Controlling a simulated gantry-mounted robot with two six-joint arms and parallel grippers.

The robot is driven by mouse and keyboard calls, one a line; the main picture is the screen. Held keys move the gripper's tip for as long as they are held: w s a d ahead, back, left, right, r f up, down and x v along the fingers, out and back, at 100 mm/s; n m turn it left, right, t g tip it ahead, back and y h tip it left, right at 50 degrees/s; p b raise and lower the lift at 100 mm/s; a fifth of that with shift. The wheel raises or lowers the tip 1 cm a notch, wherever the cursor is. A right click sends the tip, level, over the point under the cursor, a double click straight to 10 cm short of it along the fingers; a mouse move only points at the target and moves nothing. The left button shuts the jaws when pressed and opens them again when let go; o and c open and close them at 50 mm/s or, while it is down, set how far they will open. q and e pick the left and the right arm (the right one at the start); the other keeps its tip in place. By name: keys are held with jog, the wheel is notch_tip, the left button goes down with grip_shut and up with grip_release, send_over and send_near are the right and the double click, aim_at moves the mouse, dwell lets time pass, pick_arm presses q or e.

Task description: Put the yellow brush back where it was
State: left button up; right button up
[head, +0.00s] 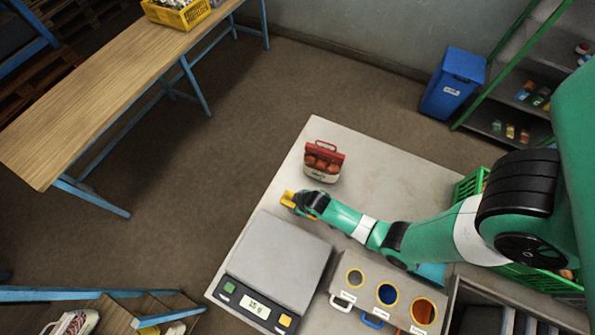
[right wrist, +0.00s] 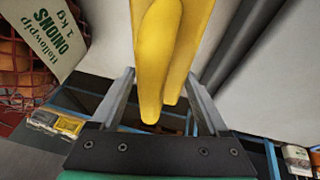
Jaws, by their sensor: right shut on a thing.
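The yellow brush (head: 288,197) is in the jaws of my right gripper (head: 296,203) in the head view, near the table's left edge and just below a red sack. In the right wrist view my right gripper (right wrist: 160,88) has its two grey fingers on either side of the brush's smooth yellow body (right wrist: 160,45). The brush's far end runs out of the top of that view, so I cannot see its bristles. Whether it touches the table is unclear. My left gripper is not in view.
The onion sack (head: 322,165) stands close by; its label (right wrist: 50,42) shows at the wrist view's left. A scale (head: 272,262) and a board with three round holes (head: 368,311) are nearer. The back of the grey table (head: 385,165) is bare.

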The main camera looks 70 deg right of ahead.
jog(key=shift+w+d+f, duration=0.15)
jog(key=shift+d+f, duration=0.1)
jog(key=shift+f, duration=0.15)
jog(key=shift+r, duration=0.1)
pick_arm(q)
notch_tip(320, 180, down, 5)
jog(key=b, duration=0.4)
pick_arm(e)
jog(key=f, duration=0.4)
jog(key=shift+w+d+f, duration=0.15)
jog(key=shift+d+f, duration=0.05)
jog(key=shift+d, duration=0.15)
jog(key=shift+r, duration=0.2)
jog(key=shift+f, duration=0.15)
jog(key=o, duration=1.1)
jog(key=shift+c, duration=0.2)
jog(key=p+v, duration=0.5)
jog(key=v, duration=0.2)
jog(key=shift+w, duration=0.15)
jog(key=shift+s+a+r+p, duration=0.1)
jog(key=shift+s+r+p, duration=0.1)
jog(key=shift+r+p, duration=0.25)
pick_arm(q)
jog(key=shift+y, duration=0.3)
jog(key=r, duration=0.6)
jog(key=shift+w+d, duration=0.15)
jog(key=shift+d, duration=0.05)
